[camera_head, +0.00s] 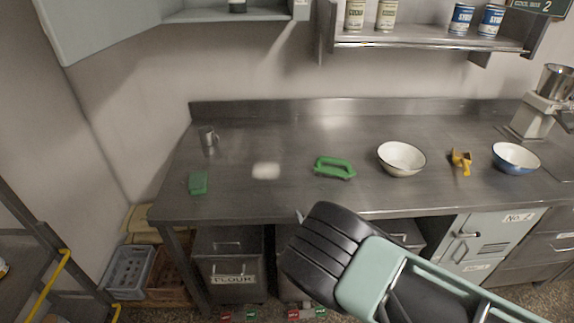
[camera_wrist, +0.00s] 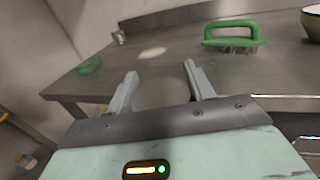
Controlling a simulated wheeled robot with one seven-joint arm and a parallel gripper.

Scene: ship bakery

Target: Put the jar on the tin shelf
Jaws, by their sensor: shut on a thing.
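The tin shelf (camera_head: 425,42) is on the wall at the upper right of the head view. Two cream tins (camera_head: 355,14) stand at its left and two blue tins (camera_head: 462,18) at its right, with bare shelf between. My gripper (camera_wrist: 161,85) has its fingers apart in the wrist view, closed on a faint, see-through shape between them, the jar (camera_wrist: 160,95). Its outline is hard to make out. In the head view my gripper is in front of the counter's front edge, below the shelf, and my wrist hides most of it and the jar.
The steel counter (camera_head: 290,135) holds a metal mug (camera_head: 208,138), a green sponge (camera_head: 198,182), a green brush (camera_head: 334,167), a white bowl (camera_head: 401,158), a yellow scoop (camera_head: 461,161) and a blue bowl (camera_head: 515,157). An open wall cabinet (camera_head: 225,15) hangs at the upper left.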

